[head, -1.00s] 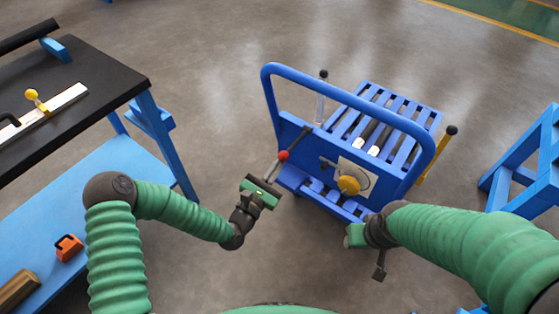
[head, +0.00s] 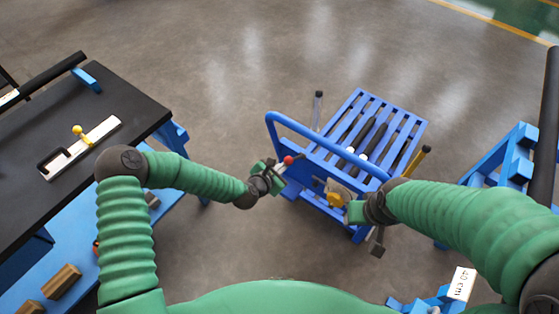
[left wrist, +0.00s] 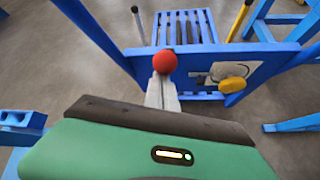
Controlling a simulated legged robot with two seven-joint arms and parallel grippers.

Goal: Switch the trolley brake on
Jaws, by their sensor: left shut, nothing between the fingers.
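The blue trolley (head: 272,130) stands ahead, with a slatted deck behind an upright front panel and handle hoop. A red ball knob (head: 288,160) shows at the left of its panel; the left wrist view also shows the red knob (left wrist: 164,62). A yellow knob (head: 336,200) sits on a pale plate further right; the yellow knob also shows in the left wrist view (left wrist: 232,85). My left gripper (head: 278,170) is shut and empty, its tip close to the red knob; contact is unclear. My right gripper (head: 355,212) is by the panel's right; its fingers are hidden.
A black-topped bench (head: 100,165) with a yellow-knobbed clamp rail (head: 90,142) stands at left. Wooden blocks (head: 62,281) lie on its lower shelf. A blue frame (head: 497,155) stands at right. The floor behind the trolley is clear.

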